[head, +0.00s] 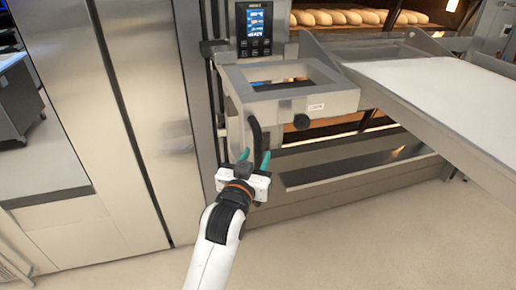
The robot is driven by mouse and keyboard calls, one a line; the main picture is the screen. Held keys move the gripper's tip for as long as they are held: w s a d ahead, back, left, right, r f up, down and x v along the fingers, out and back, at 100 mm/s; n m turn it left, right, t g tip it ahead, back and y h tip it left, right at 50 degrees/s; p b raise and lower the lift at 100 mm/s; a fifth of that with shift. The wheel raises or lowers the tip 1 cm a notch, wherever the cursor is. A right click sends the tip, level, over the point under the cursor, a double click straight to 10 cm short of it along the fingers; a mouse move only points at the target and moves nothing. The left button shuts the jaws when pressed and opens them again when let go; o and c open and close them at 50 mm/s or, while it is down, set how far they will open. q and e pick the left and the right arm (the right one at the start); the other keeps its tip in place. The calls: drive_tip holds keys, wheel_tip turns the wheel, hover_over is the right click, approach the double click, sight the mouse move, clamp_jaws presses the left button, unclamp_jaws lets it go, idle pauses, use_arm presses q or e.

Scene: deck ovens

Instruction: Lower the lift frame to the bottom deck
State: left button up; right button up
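The lift frame (345,98) is a grey metal frame with a square opening, in front of the ovens at about the height of the upper deck. A black upright handle (255,132) hangs at its lower left, and a black knob (301,122) sits on its front. My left gripper (255,160) is just below the frame, its teal fingers apart on either side of the handle's lower end. I see no clear sign that they press on it. The bottom deck (350,172) shows as a long low opening below. My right gripper is out of view.
A loader with a white belt (435,85) extends to the right of the frame. Loaves (345,17) lie in the lit upper oven. A control panel (255,28) is above the frame. Tall steel doors (140,100) stand left. The floor (370,245) in front is clear.

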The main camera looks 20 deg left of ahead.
use_arm(q)
drive_tip(key=shift+w, duration=1.15)
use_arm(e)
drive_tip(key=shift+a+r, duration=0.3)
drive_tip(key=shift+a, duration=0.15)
use_arm(q)
clamp_jaws()
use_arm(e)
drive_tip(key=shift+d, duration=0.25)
use_arm(q)
drive_tip(key=shift+f, duration=0.1)
